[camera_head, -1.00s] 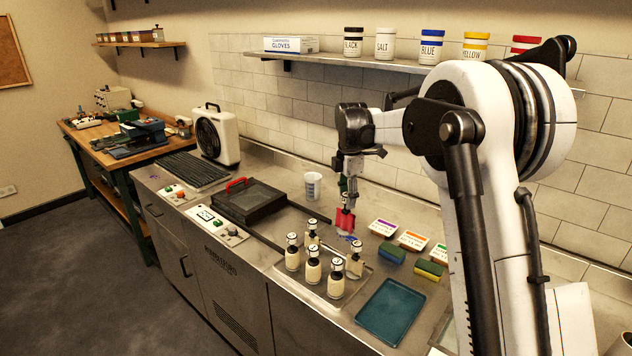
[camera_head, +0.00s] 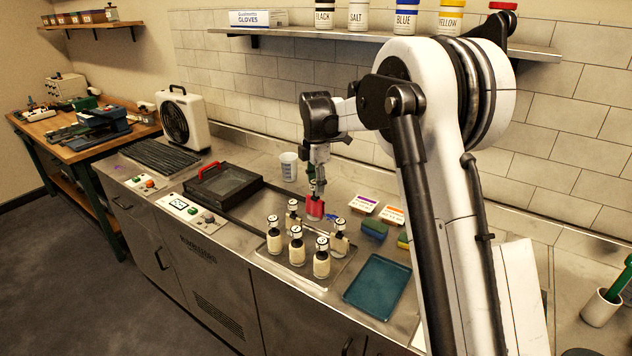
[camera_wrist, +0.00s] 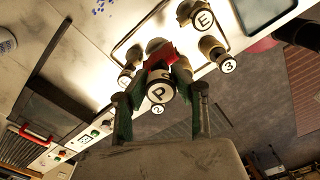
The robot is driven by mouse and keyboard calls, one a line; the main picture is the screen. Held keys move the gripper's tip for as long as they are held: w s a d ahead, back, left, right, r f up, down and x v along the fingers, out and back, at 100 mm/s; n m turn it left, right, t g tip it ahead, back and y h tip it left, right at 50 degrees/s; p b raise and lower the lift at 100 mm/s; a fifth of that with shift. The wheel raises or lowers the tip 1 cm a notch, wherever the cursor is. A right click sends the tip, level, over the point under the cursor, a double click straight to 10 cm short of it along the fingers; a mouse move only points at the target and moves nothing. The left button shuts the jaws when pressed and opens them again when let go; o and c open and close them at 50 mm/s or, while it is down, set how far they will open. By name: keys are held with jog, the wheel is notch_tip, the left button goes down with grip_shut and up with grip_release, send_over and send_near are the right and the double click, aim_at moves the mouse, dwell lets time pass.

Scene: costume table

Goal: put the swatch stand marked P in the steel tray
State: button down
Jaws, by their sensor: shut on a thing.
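My gripper (camera_head: 316,185) is shut on the swatch stand marked P (camera_wrist: 160,90). In the wrist view its white round top with a black P sits between the green fingers, and red shows beyond it. In the head view the red part of the stand (camera_head: 314,208) hangs below my gripper, near the back of the steel tray (camera_head: 340,268). Its base is partly hidden and its height above the surface is unclear. The steel tray holds several cream, white-topped bottle-like pieces, including ones marked E (camera_wrist: 203,19) and 3 (camera_wrist: 228,65).
A teal tray (camera_head: 377,287) lies right of the steel tray. Sponges (camera_head: 375,229) and labelled cartons (camera_head: 364,203) stand behind it. A white cup (camera_head: 289,167) and a dark box with a red handle (camera_head: 223,188) are to the left. A shelf (camera_head: 400,38) runs above.

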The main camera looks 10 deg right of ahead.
aim_at(316, 213)
jog(key=shift+f+b, duration=1.4)
jog(key=shift+f, duration=2.6)
jog(key=shift+f+b, duration=0.65)
jog(key=shift+f, duration=0.15)
jog(key=shift+f+b, duration=0.45)
jog(key=shift+f, duration=0.1)
jog(key=c, duration=1)
grip_release()
jog(key=shift+r, duration=0.15)
jog(key=shift+r+p, duration=1.3)
jog(key=shift+r, duration=2.05)
